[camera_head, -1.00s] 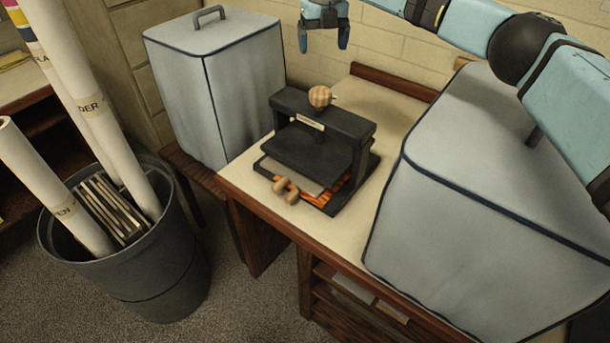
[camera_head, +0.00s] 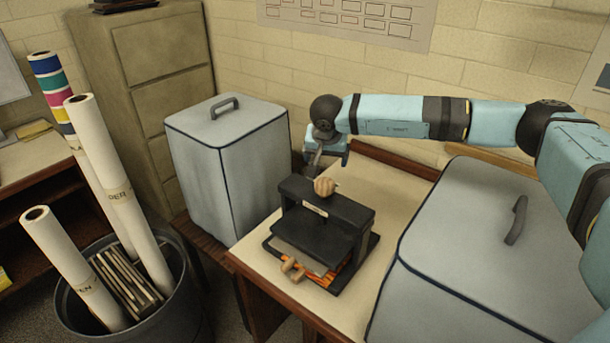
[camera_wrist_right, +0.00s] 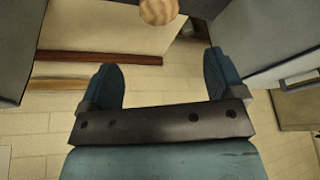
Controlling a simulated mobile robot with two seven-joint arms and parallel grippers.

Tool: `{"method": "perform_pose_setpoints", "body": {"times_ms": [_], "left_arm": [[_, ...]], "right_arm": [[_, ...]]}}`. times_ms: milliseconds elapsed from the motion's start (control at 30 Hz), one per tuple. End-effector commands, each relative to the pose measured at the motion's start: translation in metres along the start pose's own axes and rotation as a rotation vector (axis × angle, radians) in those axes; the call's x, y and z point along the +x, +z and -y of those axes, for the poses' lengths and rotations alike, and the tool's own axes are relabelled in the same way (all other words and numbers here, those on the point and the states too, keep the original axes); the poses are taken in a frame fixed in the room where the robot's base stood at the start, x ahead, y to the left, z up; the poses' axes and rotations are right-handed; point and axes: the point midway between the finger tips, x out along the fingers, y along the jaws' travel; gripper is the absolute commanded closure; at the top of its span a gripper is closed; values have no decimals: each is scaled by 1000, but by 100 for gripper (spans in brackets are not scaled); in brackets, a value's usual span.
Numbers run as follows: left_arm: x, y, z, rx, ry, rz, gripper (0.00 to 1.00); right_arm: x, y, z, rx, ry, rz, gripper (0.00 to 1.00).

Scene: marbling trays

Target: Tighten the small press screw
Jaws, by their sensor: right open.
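The small black press (camera_head: 325,223) stands on the cream-topped table. Its screw has a round, light wooden knob (camera_head: 324,187) on top, which also shows at the top edge of the right wrist view (camera_wrist_right: 158,11). My right gripper (camera_head: 325,157) is open and empty, just behind and above the knob in the head view. In the right wrist view its two fingers (camera_wrist_right: 162,80) are spread apart, with the knob beyond their tips and not between them. My left gripper is not in view.
Grey covered boxes stand left (camera_head: 226,160) and right (camera_head: 470,260) of the press. A wooden handle piece (camera_head: 292,268) is at the press's front. Bare tabletop (camera_head: 395,190) lies right of the press. A bin (camera_head: 180,320) with paper rolls is at lower left.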

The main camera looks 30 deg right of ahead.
Motion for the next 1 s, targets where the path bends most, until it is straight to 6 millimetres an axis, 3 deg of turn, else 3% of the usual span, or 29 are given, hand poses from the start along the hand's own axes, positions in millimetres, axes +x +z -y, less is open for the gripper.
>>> {"method": "perform_pose_setpoints", "body": {"times_ms": [267, 700, 1000], "left_arm": [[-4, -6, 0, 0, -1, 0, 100], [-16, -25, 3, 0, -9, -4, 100], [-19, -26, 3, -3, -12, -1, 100]], "right_arm": [[14, 2, -7, -87, -1, -7, 12], [103, 1, -6, -84, 0, -6, 12], [134, 1, -6, -85, -3, -8, 12]]}}
